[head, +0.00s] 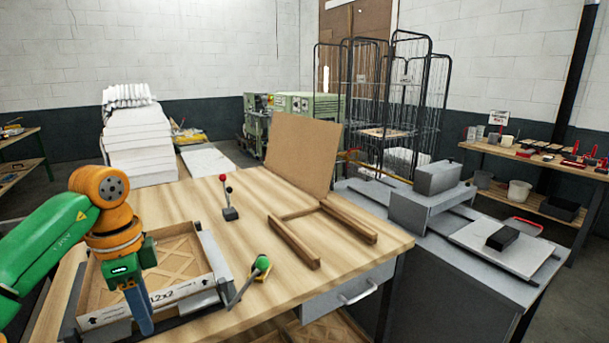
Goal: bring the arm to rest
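My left gripper (144,312) hangs at the end of the green and orange arm that comes in from the left. It points down in front of the open box with the filter (167,262), near the box's front wall. The gripper shows edge-on as one blue finger shape, so I cannot tell whether it is open or shut. Nothing clearly shows held in it. The box has a label reading "L2x2" and an arrow, partly hidden behind the gripper. My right gripper is not in view.
A wooden table (345,262) carries a red-knobbed lever (228,200), a green-knobbed lever (255,274) and a wooden frame with an upright brown board (303,152). A grey bench (480,262) stands at right. Wire cages (385,105) stand behind. The table's middle is clear.

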